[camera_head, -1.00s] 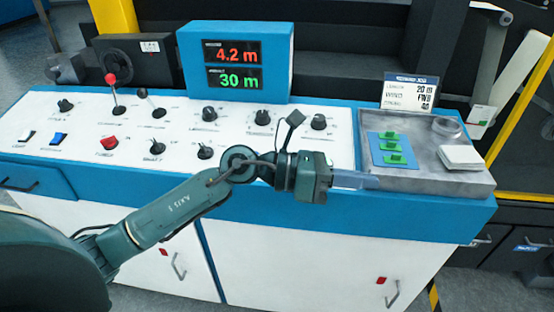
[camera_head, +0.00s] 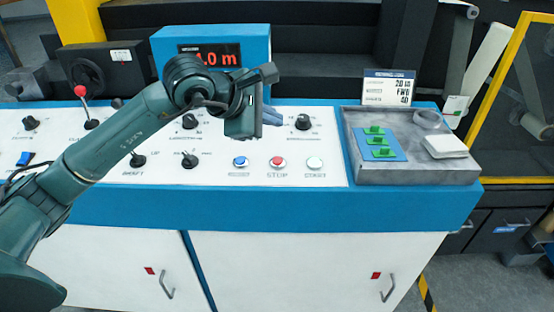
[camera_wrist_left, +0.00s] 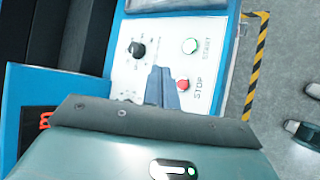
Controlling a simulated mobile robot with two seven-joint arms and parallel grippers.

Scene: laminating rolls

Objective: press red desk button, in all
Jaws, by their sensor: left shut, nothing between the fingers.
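The red desk button (camera_head: 278,162), labelled STOP, sits on the white panel between a blue button (camera_head: 240,161) and a pale button (camera_head: 314,163). My left gripper (camera_head: 272,116) is shut and empty, above the panel and behind the red button in the head view. In the left wrist view the red button (camera_wrist_left: 183,85) shows just right of the shut fingertips (camera_wrist_left: 161,72), apart from them in the picture. The pale button (camera_wrist_left: 190,46), labelled START, lies beyond. My right gripper is not in view.
Several black knobs, such as one (camera_head: 303,122) right of the gripper, stand on the panel. A display box (camera_head: 250,45) rises behind my arm. A grey tray (camera_head: 400,178) with green clips and a white block is at the right.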

